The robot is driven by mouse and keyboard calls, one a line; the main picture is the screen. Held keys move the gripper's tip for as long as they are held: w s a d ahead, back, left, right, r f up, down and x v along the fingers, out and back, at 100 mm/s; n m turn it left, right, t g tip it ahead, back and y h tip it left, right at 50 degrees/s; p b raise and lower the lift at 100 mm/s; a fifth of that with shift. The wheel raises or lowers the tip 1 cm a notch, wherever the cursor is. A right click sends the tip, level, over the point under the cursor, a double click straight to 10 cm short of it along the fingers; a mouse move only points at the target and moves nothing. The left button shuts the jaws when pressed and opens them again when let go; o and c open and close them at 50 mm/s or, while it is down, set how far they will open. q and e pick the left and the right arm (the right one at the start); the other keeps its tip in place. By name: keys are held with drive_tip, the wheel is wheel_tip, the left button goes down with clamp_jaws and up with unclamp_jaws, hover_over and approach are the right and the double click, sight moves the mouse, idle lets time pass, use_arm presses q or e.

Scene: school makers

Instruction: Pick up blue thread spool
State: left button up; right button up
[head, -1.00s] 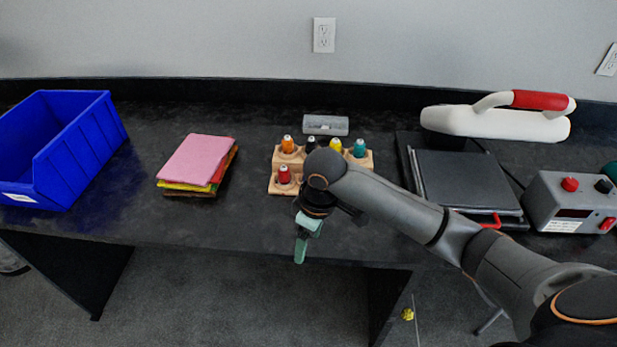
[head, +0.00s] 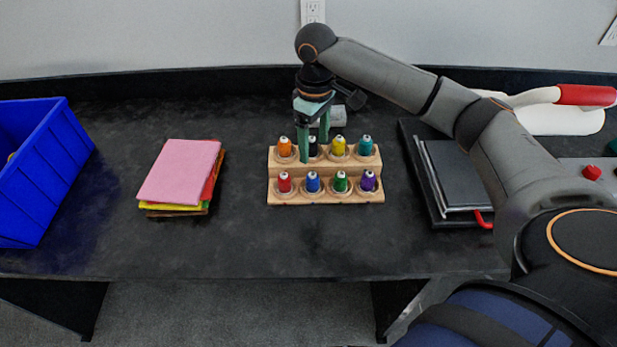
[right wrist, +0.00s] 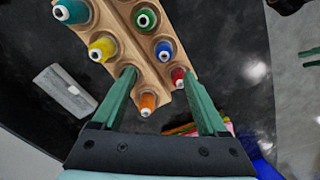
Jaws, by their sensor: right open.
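The blue thread spool (head: 313,183) stands upright in the front row of a wooden stepped rack (head: 325,197), second from the left between the red and green spools. It also shows in the right wrist view (right wrist: 166,52), beyond the fingertips. My right gripper (head: 314,150) is open, pointing down over the back row, behind the blue spool. In the right wrist view, my right gripper (right wrist: 160,75) shows nothing clasped. My left gripper is out of view.
Orange (head: 285,146), yellow (head: 338,147), teal (head: 365,147), red (head: 284,183), green (head: 340,182) and purple (head: 368,182) spools crowd the rack. Folded cloths (head: 180,172) and a blue bin (head: 45,180) lie left; a heat press (head: 447,180) is right. The table in front is clear.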

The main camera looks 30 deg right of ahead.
sight(313, 174)
drive_tip(key=f, duration=0.9)
drive_tip(key=shift+s+a+f, duration=0.25)
drive_tip(key=shift+a, duration=0.05)
clamp_jaws()
